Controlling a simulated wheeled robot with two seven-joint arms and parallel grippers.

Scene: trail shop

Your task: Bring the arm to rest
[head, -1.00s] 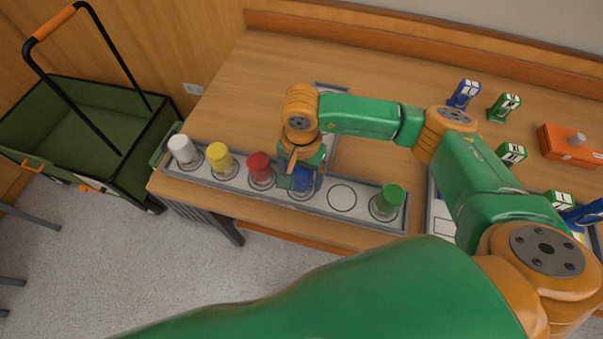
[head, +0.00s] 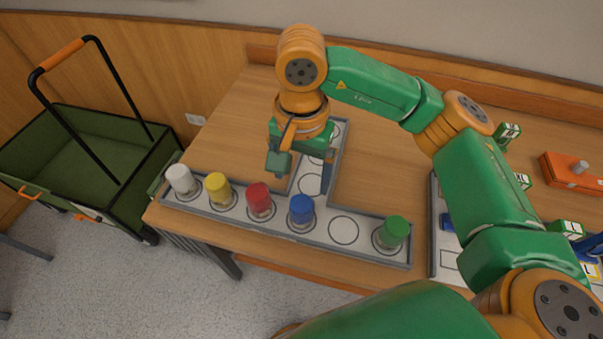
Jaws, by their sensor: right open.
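My right arm reaches in from the right over the table. Its gripper (head: 300,178) points down, open and empty, above the tray and behind the blue-capped jar (head: 301,212). A gap shows between the gripper and that jar. The jar stands upright in the front row of the tray (head: 378,258). My left gripper is not in view.
White (head: 182,181), yellow (head: 218,189), red (head: 260,200) and green (head: 392,233) capped jars stand in the same row. An empty circle lies between blue and green. An orange box (head: 571,172) and small green boxes are at right. A green wagon (head: 85,150) stands left.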

